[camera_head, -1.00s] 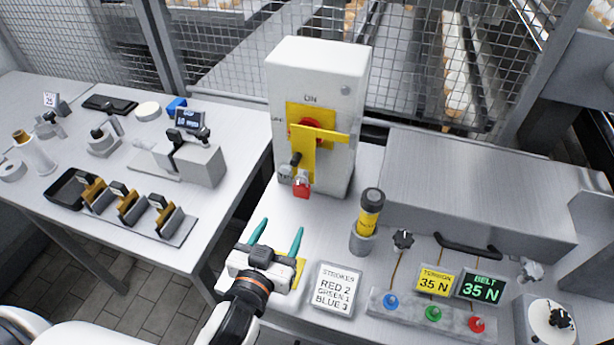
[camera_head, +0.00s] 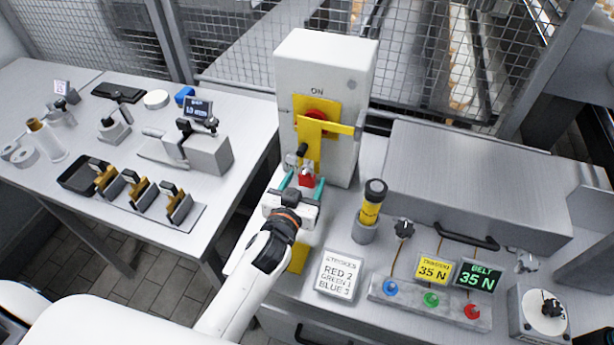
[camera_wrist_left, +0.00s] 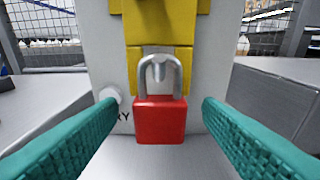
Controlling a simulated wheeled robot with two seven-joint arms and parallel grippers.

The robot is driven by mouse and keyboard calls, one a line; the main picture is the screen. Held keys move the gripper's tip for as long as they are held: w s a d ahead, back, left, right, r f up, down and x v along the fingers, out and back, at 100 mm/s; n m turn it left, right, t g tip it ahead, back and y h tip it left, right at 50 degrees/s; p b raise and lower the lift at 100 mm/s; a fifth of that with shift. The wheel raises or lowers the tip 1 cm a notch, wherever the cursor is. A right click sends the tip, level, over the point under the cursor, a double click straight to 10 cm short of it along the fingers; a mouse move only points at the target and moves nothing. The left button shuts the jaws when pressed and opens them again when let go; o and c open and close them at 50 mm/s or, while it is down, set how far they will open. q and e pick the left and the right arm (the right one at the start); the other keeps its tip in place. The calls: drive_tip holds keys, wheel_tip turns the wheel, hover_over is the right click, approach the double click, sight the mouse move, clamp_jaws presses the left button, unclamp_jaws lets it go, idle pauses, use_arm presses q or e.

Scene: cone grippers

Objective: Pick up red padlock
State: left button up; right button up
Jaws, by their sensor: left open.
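The red padlock (camera_head: 306,181) hangs low on the front of the white switch box (camera_head: 325,85), below a yellow handle plate (camera_head: 312,135). In the left wrist view the padlock (camera_wrist_left: 160,118) is upright, its silver shackle up against the yellow plate. My left gripper (camera_head: 302,187) is open, with its teal fingers pointing at the padlock. In the wrist view the fingers (camera_wrist_left: 160,125) stand on either side of the padlock, with a gap on each side. My right gripper is not in view.
A yellow-and-black cylinder (camera_head: 370,210) stands right of my left gripper. A strokes sign (camera_head: 338,274) lies in front, near a button panel (camera_head: 425,298). A metal cover (camera_head: 475,185) fills the right. The left table (camera_head: 60,185) holds several tools.

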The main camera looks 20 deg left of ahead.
use_arm(q)
drive_tip(key=c, duration=1)
drive_tip(key=shift+c, duration=0.5)
